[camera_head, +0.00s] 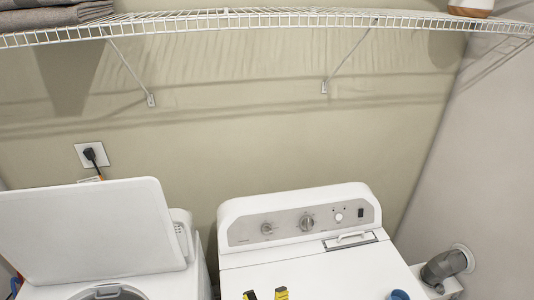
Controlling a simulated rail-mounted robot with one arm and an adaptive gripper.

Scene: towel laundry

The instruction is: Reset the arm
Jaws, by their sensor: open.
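My gripper (266,293) shows only at the bottom edge, as two black fingertips with yellow marks. The fingertips stand apart with nothing seen between them, so it is open and empty. They appear in front of the white top of the right-hand machine (320,272); their height above it cannot be told. The rest of my arm is out of view.
A top-loading washer stands left with its white lid (90,230) raised. The right-hand machine has a dial panel (304,224). A wire shelf (230,20) above holds folded grey towels (55,14). A grey duct (444,265) is at right. A blue round thing (399,295) is cut off below.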

